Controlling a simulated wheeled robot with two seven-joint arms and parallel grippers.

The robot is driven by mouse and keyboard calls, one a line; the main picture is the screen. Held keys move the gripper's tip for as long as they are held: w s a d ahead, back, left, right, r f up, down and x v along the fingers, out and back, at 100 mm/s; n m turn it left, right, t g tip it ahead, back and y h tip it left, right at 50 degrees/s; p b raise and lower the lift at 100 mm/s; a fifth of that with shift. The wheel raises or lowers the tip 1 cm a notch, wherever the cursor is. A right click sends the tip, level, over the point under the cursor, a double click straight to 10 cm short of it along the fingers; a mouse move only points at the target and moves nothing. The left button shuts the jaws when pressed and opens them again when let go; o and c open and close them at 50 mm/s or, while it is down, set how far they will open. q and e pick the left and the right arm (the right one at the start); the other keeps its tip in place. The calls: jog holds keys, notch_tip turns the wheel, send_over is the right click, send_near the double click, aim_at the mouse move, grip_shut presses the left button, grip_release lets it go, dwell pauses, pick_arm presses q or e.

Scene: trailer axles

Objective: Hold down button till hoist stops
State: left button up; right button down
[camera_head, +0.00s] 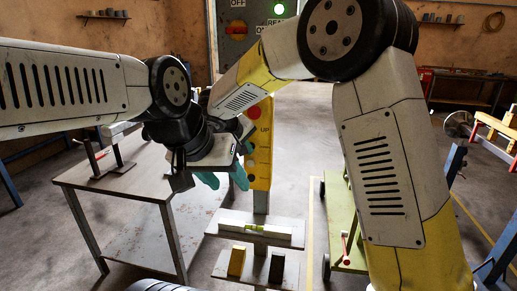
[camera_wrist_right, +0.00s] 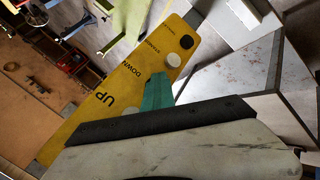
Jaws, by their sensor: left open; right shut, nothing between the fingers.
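The yellow control pendant (camera_head: 262,150) hangs upright in the middle of the head view, with an UP label and a red button (camera_head: 254,112) near its top. In the right wrist view the pendant (camera_wrist_right: 125,85) shows UP and DOWN labels, a white button (camera_wrist_right: 174,60) and a black button (camera_wrist_right: 187,41). My right gripper (camera_wrist_right: 158,92) is shut and empty, its teal tip over the button row beside the DOWN label. The button behind it is hidden, so contact cannot be told. No hoist is recognisable.
A grey metal table (camera_head: 120,180) stands at left. A small shelf (camera_head: 225,222) below the pendant bears a spirit level (camera_head: 254,228), with yellow and black blocks lower down. A green cart (camera_head: 340,205) stands at right.

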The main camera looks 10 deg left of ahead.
jog(key=shift+s, duration=0.1)
dwell(0.7)
jog(key=shift+s, duration=0.75)
jog(key=shift+s, duration=0.15)
jog(key=shift+s+a, duration=0.15)
jog(key=shift+s, duration=2.2)
